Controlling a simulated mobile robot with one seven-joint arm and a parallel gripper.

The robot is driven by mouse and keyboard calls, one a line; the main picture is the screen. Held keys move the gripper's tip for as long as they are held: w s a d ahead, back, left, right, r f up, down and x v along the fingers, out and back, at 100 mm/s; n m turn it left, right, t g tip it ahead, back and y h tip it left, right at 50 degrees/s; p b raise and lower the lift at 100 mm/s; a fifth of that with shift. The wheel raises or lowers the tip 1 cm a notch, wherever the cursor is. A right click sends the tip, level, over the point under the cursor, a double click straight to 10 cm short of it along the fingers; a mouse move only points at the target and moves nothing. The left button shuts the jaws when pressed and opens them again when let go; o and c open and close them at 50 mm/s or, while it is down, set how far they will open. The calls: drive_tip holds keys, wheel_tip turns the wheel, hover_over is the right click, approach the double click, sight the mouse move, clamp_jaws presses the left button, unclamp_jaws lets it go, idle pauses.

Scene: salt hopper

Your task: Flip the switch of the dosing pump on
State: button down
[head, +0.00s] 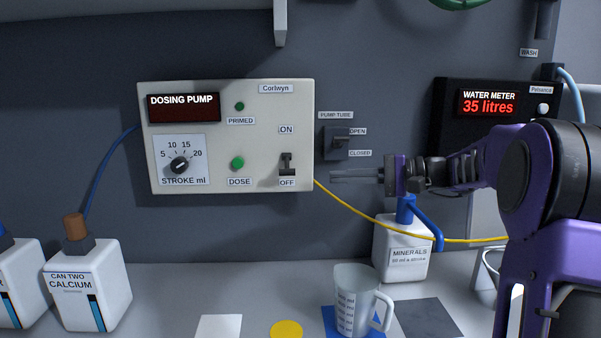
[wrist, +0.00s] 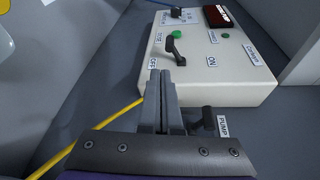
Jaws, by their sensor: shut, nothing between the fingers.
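The dosing pump (head: 227,108) is a cream box on the grey wall, with a dark display window and a dial. Its black lever switch (head: 287,165) sits low at the right of its face, between the ON label above and the OFF label below. I cannot tell clearly which way the lever is thrown. The switch also shows in the wrist view (wrist: 175,48), just beyond my fingertips. My gripper (head: 333,176) is shut and empty, to the right of the pump box and apart from the switch. It also shows in the wrist view (wrist: 160,74).
A pump tube lever (head: 340,143) is on the wall right of the pump, just above my gripper. A yellow tube (head: 358,216) runs below my gripper. A measuring jug (head: 356,298), a minerals bottle (head: 402,248) and a calcium bottle (head: 88,285) stand on the counter.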

sight(287, 172)
drive_tip(key=shift+w+d+r, duration=0.1)
drive_tip(key=shift+d+r, duration=0.25)
drive_tip(key=shift+r, duration=0.15)
drive_tip(key=shift+a, duration=0.1)
drive_tip(key=r+x, duration=0.1)
drive_tip(key=x, duration=0.8)
drive_tip(key=shift+w+a+f+b, duration=0.2)
drive_tip(key=shift+a+f+b, duration=0.15)
drive_tip(key=shift+a, duration=0.05)
drive_tip(key=shift+r+p, duration=0.2)
drive_tip(key=shift+p, duration=0.2)
drive_tip(key=shift+m, duration=0.3)
